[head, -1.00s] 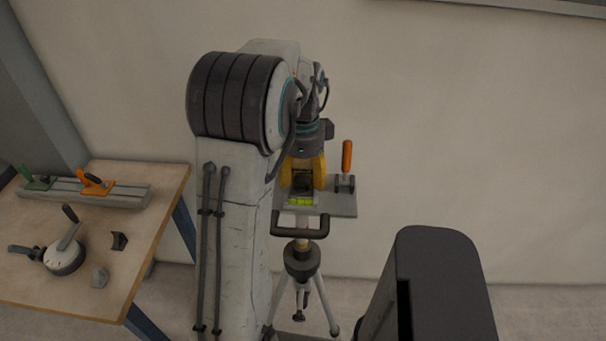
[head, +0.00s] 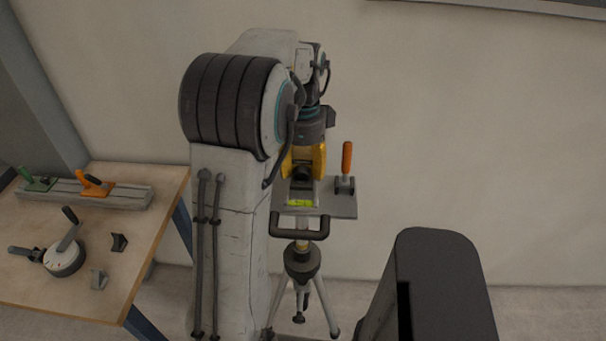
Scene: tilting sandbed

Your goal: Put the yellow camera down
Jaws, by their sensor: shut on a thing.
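The yellow camera (head: 319,160) has yellow sides and a dark front between them. It is upright under my gripper (head: 305,146), which is shut on it; the fingertips are hard to make out. The camera is over the left part of a small grey plate (head: 340,208) on a tripod (head: 302,262). I cannot tell whether its underside touches the plate. My arm hides part of the plate's left side.
An orange-handled clamp (head: 346,168) stands on the plate's right part, close to the camera. A yellow-green level vial (head: 300,203) is at the plate's front, above a dark handle (head: 300,229). A wooden table (head: 150,215) with tools is at left.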

